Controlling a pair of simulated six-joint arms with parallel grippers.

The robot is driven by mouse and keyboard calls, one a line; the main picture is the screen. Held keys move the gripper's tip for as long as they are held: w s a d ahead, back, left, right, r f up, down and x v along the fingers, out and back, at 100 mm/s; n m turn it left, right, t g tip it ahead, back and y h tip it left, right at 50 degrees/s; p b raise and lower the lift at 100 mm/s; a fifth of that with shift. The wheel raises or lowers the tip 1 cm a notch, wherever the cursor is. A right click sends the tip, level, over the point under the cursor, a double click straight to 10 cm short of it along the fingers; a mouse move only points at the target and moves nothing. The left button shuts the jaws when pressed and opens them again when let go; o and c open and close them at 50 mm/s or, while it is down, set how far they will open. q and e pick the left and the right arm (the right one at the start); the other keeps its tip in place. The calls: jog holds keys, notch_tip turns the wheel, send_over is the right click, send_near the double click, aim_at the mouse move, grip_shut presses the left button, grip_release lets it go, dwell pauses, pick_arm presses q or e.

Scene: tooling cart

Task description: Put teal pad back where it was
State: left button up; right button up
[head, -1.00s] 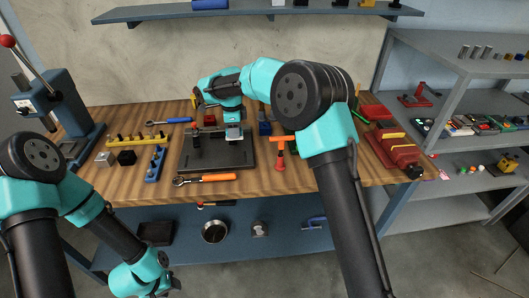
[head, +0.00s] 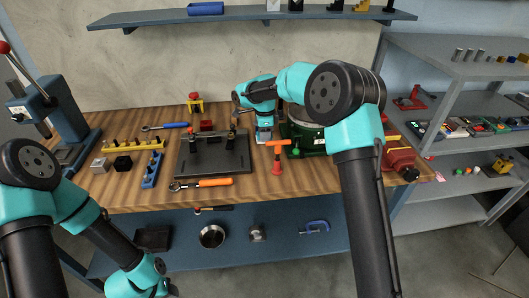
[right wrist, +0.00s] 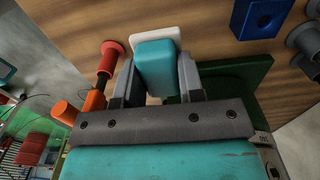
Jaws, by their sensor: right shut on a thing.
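The teal pad (right wrist: 156,64) sits between the two fingers of my right gripper (right wrist: 157,82) in the right wrist view, with a white edge showing beyond it. My right gripper is shut on it. In the head view my right gripper (head: 264,132) is low over the wooden bench, between the black plate and an orange T-handled tool. The pad is too small there to tell from the teal gripper, and I cannot tell whether it touches the bench. My left gripper (head: 168,288) is at the bottom edge, below the bench, and its fingers do not show clearly.
The black fixture plate (head: 215,158) is left of my right gripper. The orange T-handled tool (head: 277,152) stands close on its right, with a green machine (head: 306,138) behind. A blue block (right wrist: 262,14) shows in the wrist view. An orange-handled ratchet (head: 205,183) lies in front.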

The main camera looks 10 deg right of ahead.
aim_at(265, 156)
jog(key=shift+f, duration=1.4)
jog(key=shift+f, duration=2.5)
jog(key=shift+f, duration=0.1)
jog(key=o, duration=0.9)
notch_tip(265, 156, up, 12)
jog(key=shift+r, duration=0.1)
